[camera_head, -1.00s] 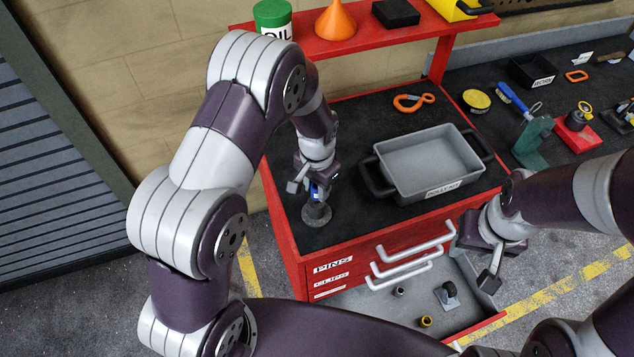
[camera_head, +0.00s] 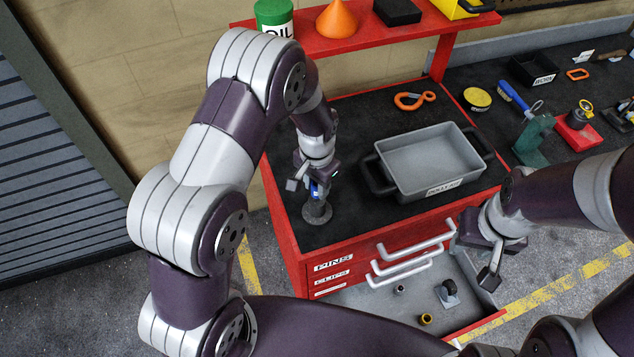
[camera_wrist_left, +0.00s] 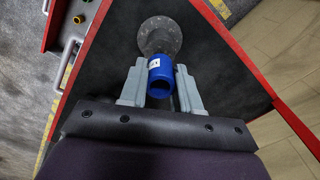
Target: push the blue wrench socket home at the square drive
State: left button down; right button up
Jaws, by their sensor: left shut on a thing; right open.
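The blue wrench socket (camera_head: 316,189) is upright above a round grey stand (camera_head: 317,213) on the black top of the red cabinet. In the left wrist view the blue socket (camera_wrist_left: 160,77) sits between the two grey fingers, with the round grey base (camera_wrist_left: 160,37) just beyond it. My left gripper (camera_head: 313,187) is shut on the socket. The square drive is hidden, so I cannot tell how far the socket is on it. My right gripper (camera_head: 490,262) is open and empty, in front of the cabinet above the open drawer.
A grey tray (camera_head: 428,165) with black handles stands right of the stand. An orange carabiner (camera_head: 414,100) lies behind it. The open drawer (camera_head: 372,310) holds several small parts. A red shelf (camera_head: 350,38) runs behind. A second bench with tools is at the right.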

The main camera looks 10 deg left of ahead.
dwell(0.6)
pick_arm(q)
jog(key=shift+f+b, duration=0.9)
jog(key=shift+f, duration=0.5)
jog(key=c, duration=0.7)
grip_release()
jog(key=shift+c, duration=0.2)
jog(key=shift+r, duration=0.15)
notch_tip(320, 180, up, 12)
jog(key=b, duration=0.3)
jog(key=shift+s+b, duration=0.1)
jog(key=shift+b, duration=0.2)
jog(key=shift+r, duration=0.25)
